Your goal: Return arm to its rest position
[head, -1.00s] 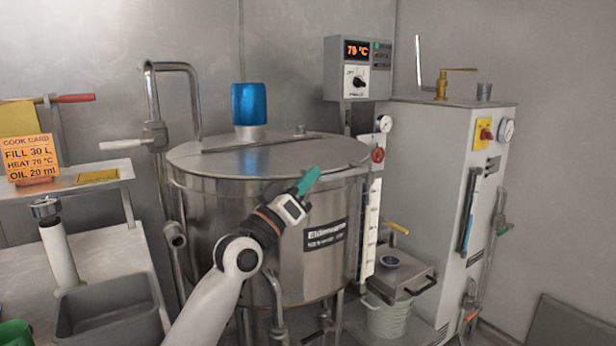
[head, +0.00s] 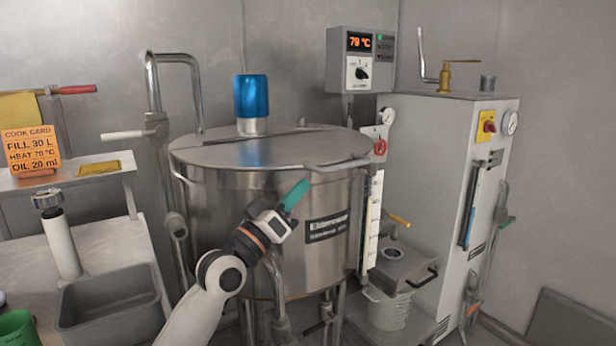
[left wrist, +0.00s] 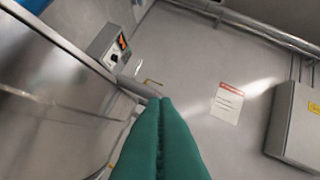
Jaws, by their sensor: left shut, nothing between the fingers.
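My left arm comes in from the bottom of the head view. Its gripper (head: 294,196) has green fingers, shut with nothing between them, in front of the steel kettle (head: 250,200). In the left wrist view the green fingers (left wrist: 160,135) lie side by side and point up the picture. I cannot tell whether they touch the kettle. The kettle's lid (head: 270,148) is down, with a blue-capped motor (head: 251,97) on top. My right gripper does not show.
A control box (head: 361,60) reading 79 °C hangs behind the kettle. A grey cabinet (head: 440,180) stands at right. At left are a shelf with an orange cook card (head: 31,147), a grey bin (head: 108,305), a white-handled tool (head: 58,235) and a green cup (head: 17,328).

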